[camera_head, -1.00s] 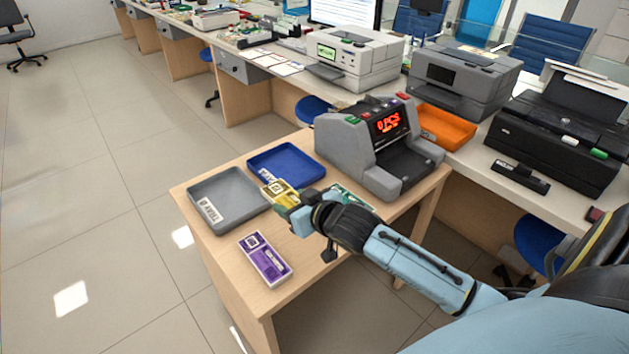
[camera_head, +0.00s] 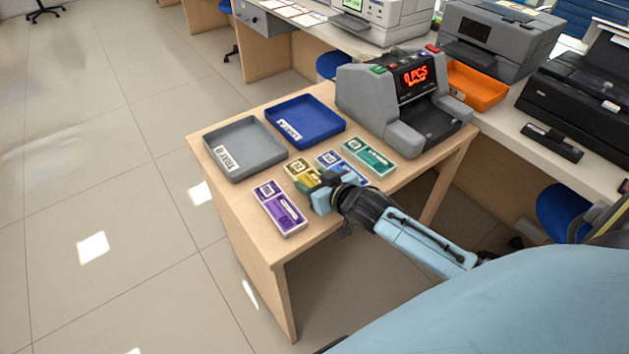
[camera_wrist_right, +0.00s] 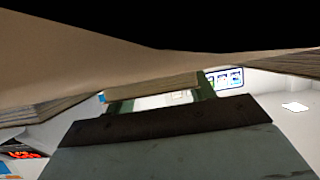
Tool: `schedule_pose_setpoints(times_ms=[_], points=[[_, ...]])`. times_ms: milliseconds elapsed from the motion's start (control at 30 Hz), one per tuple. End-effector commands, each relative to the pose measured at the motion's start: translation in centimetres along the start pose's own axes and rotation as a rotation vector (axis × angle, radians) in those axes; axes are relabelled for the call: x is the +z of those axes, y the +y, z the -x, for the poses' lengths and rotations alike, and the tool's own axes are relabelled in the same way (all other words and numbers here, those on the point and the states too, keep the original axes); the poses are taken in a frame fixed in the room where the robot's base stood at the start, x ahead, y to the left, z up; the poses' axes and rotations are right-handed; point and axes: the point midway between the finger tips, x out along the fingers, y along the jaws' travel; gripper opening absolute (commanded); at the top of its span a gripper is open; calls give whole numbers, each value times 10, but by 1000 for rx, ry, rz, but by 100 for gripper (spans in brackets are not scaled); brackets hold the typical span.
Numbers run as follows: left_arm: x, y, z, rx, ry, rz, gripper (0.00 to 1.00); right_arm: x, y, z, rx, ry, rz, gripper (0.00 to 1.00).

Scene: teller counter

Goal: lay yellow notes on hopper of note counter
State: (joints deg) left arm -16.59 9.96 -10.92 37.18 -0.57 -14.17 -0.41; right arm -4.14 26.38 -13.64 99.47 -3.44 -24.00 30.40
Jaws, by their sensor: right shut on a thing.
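The yellow notes (camera_head: 300,170) are a banded bundle with a white label, at the tip of my right gripper (camera_head: 319,187). My right gripper is shut on them over the near part of the wooden table, and its fingers hide part of the bundle. In the right wrist view, paper edges of a bundle (camera_wrist_right: 50,107) show close up beside the gripper. The grey note counter (camera_head: 368,105) stands at the table's back right, well apart from the gripper. It has a red lit display and a dark bay (camera_head: 432,122). My left gripper is not in view.
Purple notes (camera_head: 282,208), blue notes (camera_head: 327,158) and teal notes (camera_head: 369,157) lie near the gripper. A grey tray (camera_head: 247,172) and a blue tray (camera_head: 317,139) sit empty behind. An orange tray (camera_head: 478,88) and printers stand on the long counter.

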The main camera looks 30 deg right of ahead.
Motion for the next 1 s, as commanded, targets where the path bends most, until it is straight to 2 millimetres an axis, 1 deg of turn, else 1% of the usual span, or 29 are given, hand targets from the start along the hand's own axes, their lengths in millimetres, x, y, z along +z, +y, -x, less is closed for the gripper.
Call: schedule_pose_setpoints(times_ms=[133,167,200,233,567,633,767,867,1000], points=[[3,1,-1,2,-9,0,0,3,0,-1,1,0,0,28],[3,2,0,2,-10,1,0,2,0,-1,1,0,0,56],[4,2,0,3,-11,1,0,2,0,-1,1,0,0,62],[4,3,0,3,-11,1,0,2,0,-1,0,0,0,63],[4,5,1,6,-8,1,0,-1,0,0,0,1,1,63],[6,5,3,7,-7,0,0,-1,0,6,0,0,0,63],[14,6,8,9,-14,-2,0,-1,0,27,-1,-2,0,63],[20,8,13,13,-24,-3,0,-1,0,47,0,-3,-1,63],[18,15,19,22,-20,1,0,-1,0,75,0,-3,-2,63]])
